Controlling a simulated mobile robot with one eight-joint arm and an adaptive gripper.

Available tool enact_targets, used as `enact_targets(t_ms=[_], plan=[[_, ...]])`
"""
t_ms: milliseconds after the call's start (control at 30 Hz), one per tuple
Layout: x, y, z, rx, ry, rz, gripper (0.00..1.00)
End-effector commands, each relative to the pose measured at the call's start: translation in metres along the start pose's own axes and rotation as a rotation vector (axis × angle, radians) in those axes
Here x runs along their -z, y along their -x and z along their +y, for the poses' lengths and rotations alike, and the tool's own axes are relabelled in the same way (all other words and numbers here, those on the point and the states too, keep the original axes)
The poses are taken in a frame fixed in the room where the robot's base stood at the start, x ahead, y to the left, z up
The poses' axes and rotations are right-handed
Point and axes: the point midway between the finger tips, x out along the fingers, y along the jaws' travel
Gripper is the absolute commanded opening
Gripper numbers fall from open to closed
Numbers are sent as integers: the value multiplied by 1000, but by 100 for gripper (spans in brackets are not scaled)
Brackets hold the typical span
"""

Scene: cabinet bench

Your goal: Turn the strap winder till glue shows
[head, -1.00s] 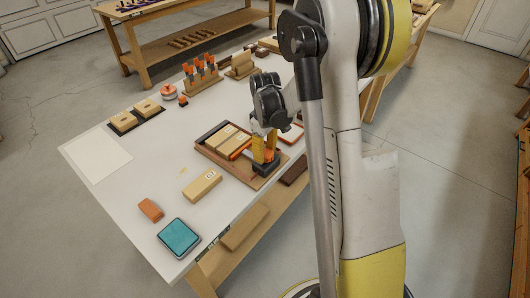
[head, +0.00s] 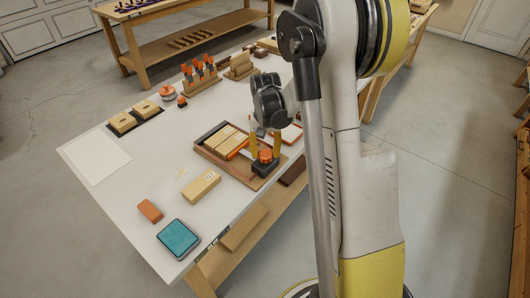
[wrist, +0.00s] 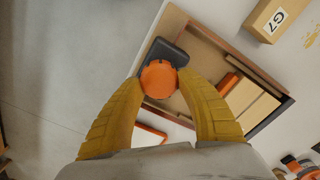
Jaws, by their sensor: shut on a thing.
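The strap winder has a round orange knob (head: 265,155), also in the wrist view (wrist: 159,78), on a dark block (wrist: 166,52). It sits at the near right corner of a wooden tray (head: 228,168), beside light wood blocks (head: 219,137). An orange strip (head: 238,149) runs along the blocks. My gripper (head: 264,157) points down over the winder. In the wrist view its yellow fingers (wrist: 160,80) are on opposite sides of the knob, shut on it. The fingers hide part of the knob's sides. I cannot make out any glue.
A block marked G7 (head: 201,186) lies just left of the tray. A teal box (head: 179,238) and a small orange-brown block (head: 150,211) lie near the front edge. Orange-handled tools (head: 199,72) stand behind.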

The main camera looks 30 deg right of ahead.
Motion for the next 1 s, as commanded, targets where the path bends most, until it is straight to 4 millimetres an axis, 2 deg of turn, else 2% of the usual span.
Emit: enact_targets(t_ms=[1000], plan=[[-2, 0, 4, -1, -963, -1, 13]])
